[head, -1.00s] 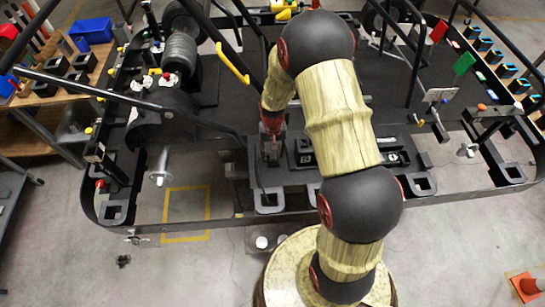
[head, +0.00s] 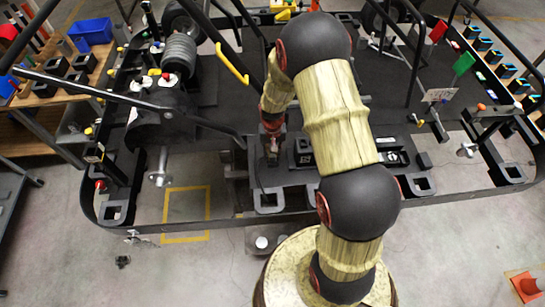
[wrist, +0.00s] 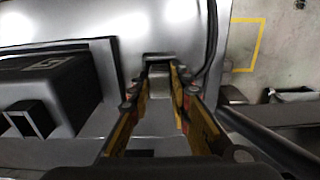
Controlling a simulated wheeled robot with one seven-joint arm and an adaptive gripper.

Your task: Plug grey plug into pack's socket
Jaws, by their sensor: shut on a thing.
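My gripper (wrist: 160,90) points down at the kart deck, and its yellow-sided fingers are closed in the wrist view. A small grey block, which looks like the grey plug (wrist: 160,69), sits between the fingertips, with a dark edge around its far side. In the head view my gripper (head: 272,155) is over the front part of the kart, left of my arm. A black box with a square opening, possibly the pack (wrist: 55,95), is left of the fingers in the wrist view, apart from them. I cannot tell which opening is its socket.
A dark cable (wrist: 209,55) runs right of the fingers. The kart's front rail (head: 330,207) and a black square-holed block (head: 268,200) lie close in front. A thin black bar (head: 205,122) slopes toward my gripper from the left.

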